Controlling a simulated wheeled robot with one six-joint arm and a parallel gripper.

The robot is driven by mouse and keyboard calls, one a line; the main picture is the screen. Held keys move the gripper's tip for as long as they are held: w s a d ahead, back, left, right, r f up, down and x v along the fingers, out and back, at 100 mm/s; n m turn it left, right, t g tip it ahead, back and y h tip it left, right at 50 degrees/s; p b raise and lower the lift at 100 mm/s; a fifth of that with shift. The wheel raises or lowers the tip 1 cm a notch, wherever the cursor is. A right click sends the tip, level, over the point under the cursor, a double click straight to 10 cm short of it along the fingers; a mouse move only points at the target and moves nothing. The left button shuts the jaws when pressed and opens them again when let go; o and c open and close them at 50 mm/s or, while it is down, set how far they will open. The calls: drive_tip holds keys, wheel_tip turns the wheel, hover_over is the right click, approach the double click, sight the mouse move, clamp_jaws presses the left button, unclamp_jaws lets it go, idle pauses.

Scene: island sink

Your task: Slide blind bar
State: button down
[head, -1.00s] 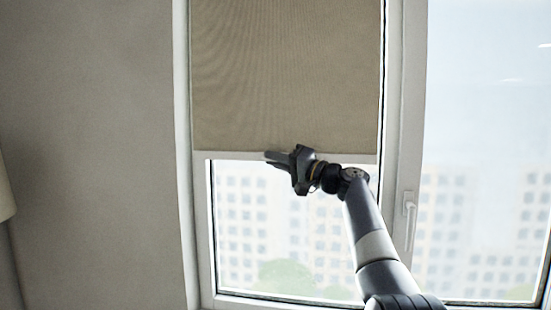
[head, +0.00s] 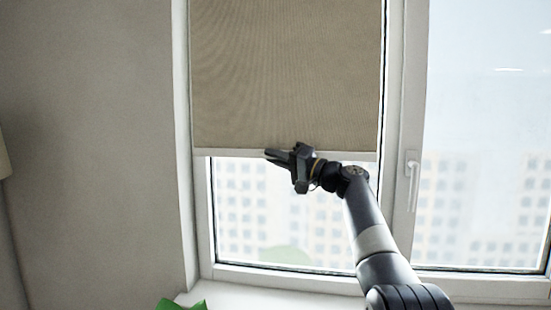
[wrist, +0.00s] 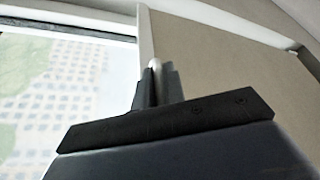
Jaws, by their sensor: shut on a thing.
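A beige roller blind (head: 285,75) covers the upper part of the left window. A pale blind bar (head: 225,153) runs along its lower edge. My gripper (head: 273,155) is at the bar, a little right of the middle of its left half, and is shut on it. In the wrist view, my gripper's dark fingers (wrist: 157,88) close around the bar (wrist: 155,64), whose rounded edge shows between them. The blind's fabric (wrist: 225,60) lies to the right in that view. The fingers hide part of the bar.
A window handle (head: 411,180) sits on the frame to the right of the blind. The white sill (head: 260,296) lies below, with a green object (head: 183,304) at the bottom edge. The glass below the bar is clear apart from my arm.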

drive_tip(key=c, duration=1.5)
unclamp_jaws()
drive_tip(key=b+v, duration=0.4)
drive_tip(key=v, duration=0.7)
drive_tip(key=shift+w+a, duration=0.1)
drive_tip(key=shift+a, duration=0.05)
drive_tip(key=p+x, duration=0.4)
drive_tip(key=x, duration=0.7)
drive_tip(key=shift+r, duration=0.25)
drive_tip(key=shift+d, duration=0.2)
